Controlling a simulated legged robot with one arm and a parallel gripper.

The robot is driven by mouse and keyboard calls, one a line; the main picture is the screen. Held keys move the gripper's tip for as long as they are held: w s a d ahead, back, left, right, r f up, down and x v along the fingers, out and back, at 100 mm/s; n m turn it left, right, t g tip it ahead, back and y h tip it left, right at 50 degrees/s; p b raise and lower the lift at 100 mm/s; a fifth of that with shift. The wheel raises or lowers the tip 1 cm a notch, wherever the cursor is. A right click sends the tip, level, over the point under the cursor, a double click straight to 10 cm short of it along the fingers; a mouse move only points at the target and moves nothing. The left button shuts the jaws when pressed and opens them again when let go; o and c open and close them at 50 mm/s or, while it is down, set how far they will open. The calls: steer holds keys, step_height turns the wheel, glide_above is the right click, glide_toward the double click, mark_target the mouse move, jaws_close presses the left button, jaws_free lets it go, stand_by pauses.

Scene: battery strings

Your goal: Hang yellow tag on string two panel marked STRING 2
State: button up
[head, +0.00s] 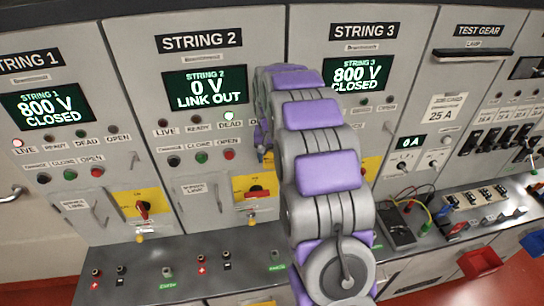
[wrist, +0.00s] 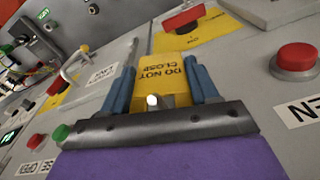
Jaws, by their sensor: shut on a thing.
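The yellow tag (wrist: 172,69), printed DO NOT CLOSE, is between the blue fingers of my gripper (wrist: 163,88) in the wrist view. My gripper is shut on it, close to a grey panel face. A red handle on a yellow plate (wrist: 185,20) lies just beyond the tag; I cannot tell if they touch. In the head view the STRING 2 panel (head: 130,60) stands left of my arm. Its display (head: 206,88) reads 0 V LINK OUT, and its DEAD lamp (head: 229,116) is lit. Its red handle (head: 257,190) sits on a yellow plate.
The STRING 1 display (head: 46,106) and STRING 3 display (head: 357,74) both read 800 V CLOSED. A ledge (head: 150,264) with terminals runs below the panels. A meter (head: 397,230) with leads lies at right. A red button (wrist: 297,58) is close right of my gripper in the wrist view.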

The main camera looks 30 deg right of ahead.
steer(key=shift+w, duration=0.1)
steer(key=o, duration=1.1)
steer(key=shift+w+r, duration=0.15)
steer(key=shift+r, duration=0.4)
step_height(320, 180, up, 15)
steer(key=s+b, duration=0.1)
steer(key=b, duration=0.1)
steer(key=s+a+f+n+g+b, duration=0.1)
steer(key=s+a+f+n+b, duration=0.1)
steer(key=s+a+f+b, duration=0.55)
steer(key=s+a+f+n+b, duration=0.15)
steer(key=s+a+f, duration=0.25)
steer(key=s, duration=0.7)
steer(key=s+a+f+n+b, duration=0.1)
steer(key=s+f+b, duration=0.2)
steer(key=s+f, duration=0.3)
steer(key=s+a+f+g+b, duration=0.1)
steer(key=s+a+f+b, duration=0.1)
steer(key=s+f, duration=0.4)
steer(key=s+a+f+n+b, duration=0.1)
steer(key=s+f+b, duration=0.3)
steer(key=s, duration=0.5)
steer(key=shift+s+a+f+n+g, duration=0.2)
steer(key=shift+a+f, duration=0.1)
steer(key=shift+f, duration=0.2)
steer(key=shift+s+a+f+n+g, duration=0.15)
steer(key=shift+a+f, duration=0.15)
steer(key=shift+f, duration=0.15)
steer(key=shift+w, duration=0.1)
